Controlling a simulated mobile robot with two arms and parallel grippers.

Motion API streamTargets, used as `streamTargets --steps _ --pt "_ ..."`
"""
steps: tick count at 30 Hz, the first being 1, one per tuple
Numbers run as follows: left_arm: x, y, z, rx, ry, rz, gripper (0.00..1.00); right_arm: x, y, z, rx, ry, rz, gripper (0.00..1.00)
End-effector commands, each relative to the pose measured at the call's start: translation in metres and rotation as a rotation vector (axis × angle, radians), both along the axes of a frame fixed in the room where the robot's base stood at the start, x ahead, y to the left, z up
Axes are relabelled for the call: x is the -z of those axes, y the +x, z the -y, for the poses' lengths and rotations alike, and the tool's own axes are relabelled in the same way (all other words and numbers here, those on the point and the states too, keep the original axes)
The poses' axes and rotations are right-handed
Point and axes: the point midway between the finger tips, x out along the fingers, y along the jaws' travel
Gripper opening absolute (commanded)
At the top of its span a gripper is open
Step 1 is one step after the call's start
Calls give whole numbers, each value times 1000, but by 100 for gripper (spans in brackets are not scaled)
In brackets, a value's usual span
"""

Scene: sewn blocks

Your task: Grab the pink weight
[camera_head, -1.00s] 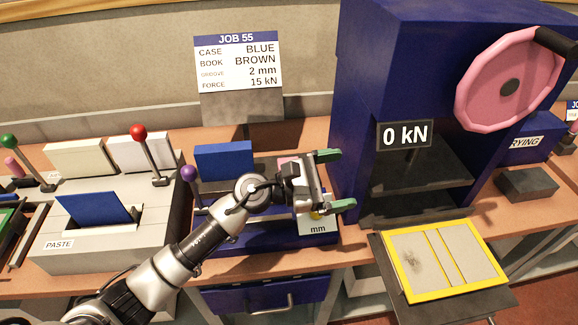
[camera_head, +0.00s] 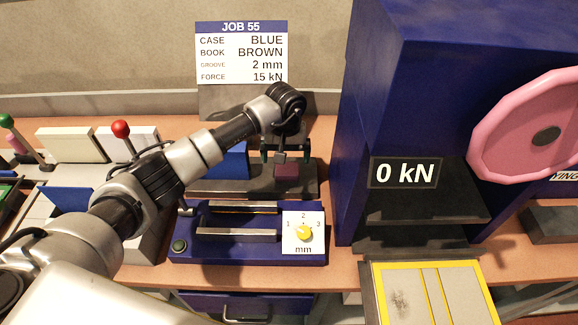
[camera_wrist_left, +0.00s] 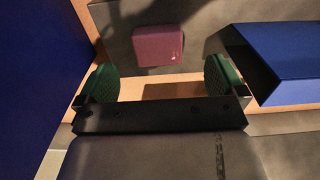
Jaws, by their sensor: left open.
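The pink weight (camera_head: 286,172) is a small block on the dark grey base behind the blue groove device. It also shows in the left wrist view (camera_wrist_left: 159,46) at the upper middle, dim pink with a small light mark on its face. My left gripper (camera_head: 286,155) hangs over the weight in the head view, pointing down. In the left wrist view its two green fingertips (camera_wrist_left: 161,84) are spread wide apart with nothing between them. The weight lies beyond the fingertips, roughly in line with the gap. My right gripper is not in view.
A blue block (camera_head: 232,160) stands left of the weight; it is at right in the wrist view (camera_wrist_left: 280,62). The tall blue press (camera_head: 362,130) rises close on the right. The groove device with its yellow dial (camera_head: 304,232) sits in front.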

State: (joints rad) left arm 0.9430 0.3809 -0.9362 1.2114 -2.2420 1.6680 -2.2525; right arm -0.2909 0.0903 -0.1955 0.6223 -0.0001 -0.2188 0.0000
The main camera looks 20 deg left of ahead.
Motion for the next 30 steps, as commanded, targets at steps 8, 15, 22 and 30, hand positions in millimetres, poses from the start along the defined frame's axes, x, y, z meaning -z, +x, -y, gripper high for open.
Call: streamTargets --steps 8,15,22,30 --pt "22 0 1 -1 -4 -3 99 -12 -32 -19 -4 23 -48 39" --pt "56 2 -1 -1 -5 -2 99 -27 3 -8 -2 10 5 39" --pt "66 2 -1 2 -4 2 99 -27 -1 -6 0 7 0 39" --pt "65 2 -1 1 -5 2 74 -26 -13 -6 1 6 -19 39"
